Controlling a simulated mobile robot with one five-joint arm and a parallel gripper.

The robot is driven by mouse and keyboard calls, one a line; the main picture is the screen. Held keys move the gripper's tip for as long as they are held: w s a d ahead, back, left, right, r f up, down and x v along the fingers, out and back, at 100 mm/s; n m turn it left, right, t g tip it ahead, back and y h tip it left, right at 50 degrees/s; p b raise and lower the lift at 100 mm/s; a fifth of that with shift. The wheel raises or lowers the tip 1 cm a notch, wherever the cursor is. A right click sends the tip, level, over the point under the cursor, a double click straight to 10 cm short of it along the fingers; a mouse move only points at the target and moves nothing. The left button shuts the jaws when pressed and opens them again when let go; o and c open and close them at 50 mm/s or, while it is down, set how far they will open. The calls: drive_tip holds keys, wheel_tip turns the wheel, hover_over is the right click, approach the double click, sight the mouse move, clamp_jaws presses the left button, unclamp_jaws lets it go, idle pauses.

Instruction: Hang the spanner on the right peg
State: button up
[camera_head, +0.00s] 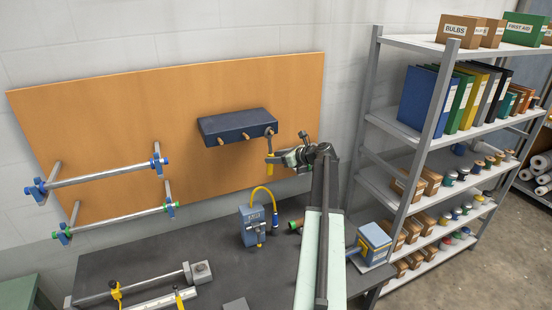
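A dark blue peg block (232,125) is fixed on the orange board, with three tan pegs sticking out of its front. The right peg (269,131) is the one nearest my arm.
A grey-blue box with a yellow hose (251,225) stands on the dark bench (190,250) below. Rails on brackets (105,174) project at the left of the board (60,110). A loaded shelf rack (400,130) stands close at right. The air left of my gripper is clear.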

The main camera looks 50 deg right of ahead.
drive_tip(key=shift+s, duration=0.1)
drive_tip(key=p+v, duration=0.3)
drive_tip(key=v, duration=0.4)
drive_tip(key=shift+s, duration=0.3)
drive_tip(key=shift+r, duration=0.1)
